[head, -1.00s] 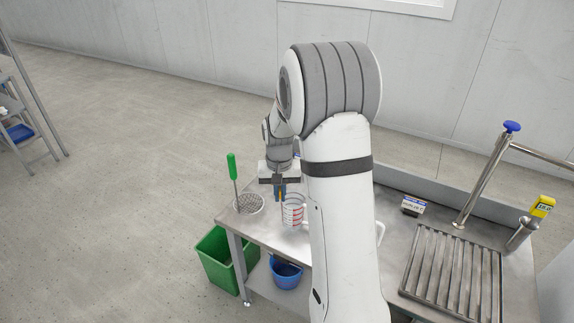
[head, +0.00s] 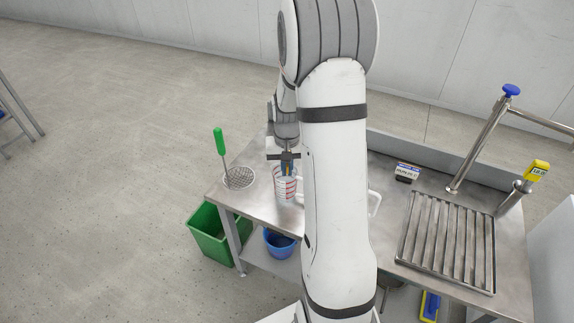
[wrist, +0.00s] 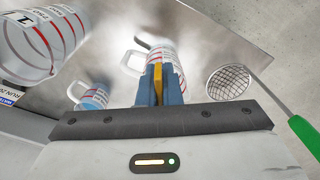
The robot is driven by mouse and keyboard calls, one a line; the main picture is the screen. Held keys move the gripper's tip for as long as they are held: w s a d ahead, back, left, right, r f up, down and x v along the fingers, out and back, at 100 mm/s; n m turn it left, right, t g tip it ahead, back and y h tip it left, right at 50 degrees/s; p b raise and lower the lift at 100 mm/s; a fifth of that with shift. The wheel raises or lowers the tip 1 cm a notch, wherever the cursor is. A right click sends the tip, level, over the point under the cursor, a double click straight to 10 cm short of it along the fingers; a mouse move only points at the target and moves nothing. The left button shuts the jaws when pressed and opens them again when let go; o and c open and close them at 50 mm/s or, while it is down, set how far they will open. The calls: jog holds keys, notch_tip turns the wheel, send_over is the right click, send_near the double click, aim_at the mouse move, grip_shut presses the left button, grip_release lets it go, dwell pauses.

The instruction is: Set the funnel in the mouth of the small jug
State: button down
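My gripper (wrist: 159,82) points down over a clear jug with red bands (wrist: 164,57). In the head view, the gripper (head: 286,168) is at the mouth of this jug (head: 285,187). A thin yellow-orange piece (wrist: 158,85) shows between the blue fingers. I cannot tell whether it is part of the funnel, or whether the fingers grip it. No funnel cone is plainly visible. A smaller-looking jug with blue print (wrist: 95,97) stands to the left in the wrist view, and a large red-banded jug (wrist: 38,45) is at upper left.
A strainer (head: 239,178) with a green handle (head: 220,142) lies left of the jug. A slatted drain rack (head: 447,243), a metal pipe (head: 478,145) and a yellow meter (head: 536,170) are at right. A green bin (head: 208,236) and blue bucket (head: 279,243) are below.

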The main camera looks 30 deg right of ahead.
notch_tip(320, 180, down, 8)
jog(key=b, duration=0.4)
jog(key=shift+r+b, duration=0.2)
jog(key=shift+b, duration=0.15)
jog(key=c, duration=1.5)
grip_release()
jog(key=shift+c, duration=0.2)
jog(key=shift+o, duration=0.4)
jog(key=o, duration=0.4)
jog(key=shift+r+p, duration=2.55)
jog(key=shift+r, duration=1.5)
